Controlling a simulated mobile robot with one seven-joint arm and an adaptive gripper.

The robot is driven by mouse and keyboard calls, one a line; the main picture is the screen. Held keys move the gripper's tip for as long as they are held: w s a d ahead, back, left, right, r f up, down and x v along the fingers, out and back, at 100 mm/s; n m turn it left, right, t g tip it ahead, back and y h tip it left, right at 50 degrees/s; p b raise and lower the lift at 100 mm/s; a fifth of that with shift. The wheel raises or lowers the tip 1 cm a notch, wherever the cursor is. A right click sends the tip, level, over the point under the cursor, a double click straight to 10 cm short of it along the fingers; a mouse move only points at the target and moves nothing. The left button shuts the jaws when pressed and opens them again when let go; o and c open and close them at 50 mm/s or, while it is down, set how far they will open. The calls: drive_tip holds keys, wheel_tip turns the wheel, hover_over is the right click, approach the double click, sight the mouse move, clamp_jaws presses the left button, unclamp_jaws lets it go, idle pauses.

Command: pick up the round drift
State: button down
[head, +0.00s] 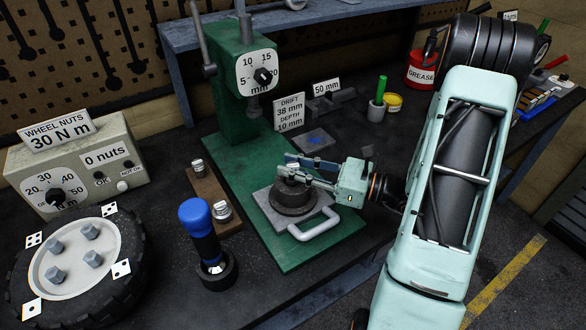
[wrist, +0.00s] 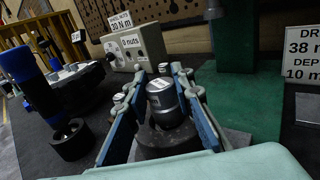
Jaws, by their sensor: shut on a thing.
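The round drift (wrist: 163,98), a short grey metal cylinder with a small pale label on top, stands upright between my finger pads in the wrist view. My gripper (head: 287,170) is shut on it, one finger on each side. Below it is a dark round part (head: 291,198), on a grey plate with a handle (head: 311,227) on the green press base. This dark part also shows under the drift in the wrist view (wrist: 166,141). In the head view my fingers largely hide the drift. I cannot tell whether it touches the dark part.
The green press (head: 246,95) rises behind my gripper. A brown rack (head: 210,196) with two small metal cylinders lies to the left. A blue-handled tool (head: 200,235), a wheel (head: 75,265) and a wheel-nut box (head: 75,165) stand further left. A drift sign (head: 289,113) stands behind.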

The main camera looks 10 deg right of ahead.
drive_tip(key=shift+r, duration=0.55)
drive_tip(key=s+d+r, duration=0.4)
drive_tip(key=s+r, duration=0.7)
drive_tip(key=s, duration=0.2)
drive_tip(key=shift+d+b, duration=0.15)
drive_tip(key=shift+b, duration=0.2)
